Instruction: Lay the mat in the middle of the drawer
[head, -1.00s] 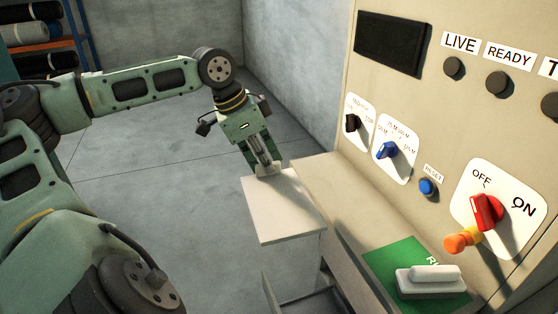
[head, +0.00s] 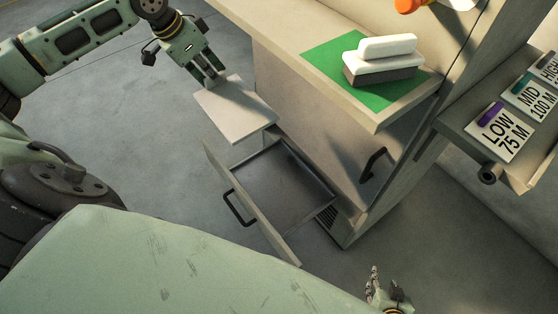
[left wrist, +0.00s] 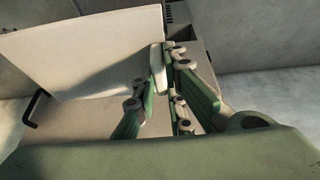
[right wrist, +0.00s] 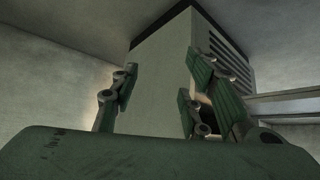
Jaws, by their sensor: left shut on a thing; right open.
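The mat (head: 238,110) is a pale, stiff-looking rectangular sheet. My left gripper (head: 211,82) is shut on a small upright tab at the mat's far edge. The left wrist view shows the mat (left wrist: 90,55) and the tab between the fingers (left wrist: 158,70). The mat is held level, above and behind the open drawer (head: 290,180), and overlaps the drawer's upper left corner in the head view. The drawer is pulled out, with a dark, empty-looking floor and a black front handle. My right gripper (head: 383,287) is open and empty, low at the bottom edge; its fingers (right wrist: 158,90) stand apart.
The drawer's cabinet (head: 310,100) carries a counter with a green pad (head: 325,68) and a white-and-grey block (head: 383,60). A shelf with several labelled cards (head: 500,130) stands at the right. A black handle (head: 372,163) sticks out below the counter. Floor is clear left of the drawer.

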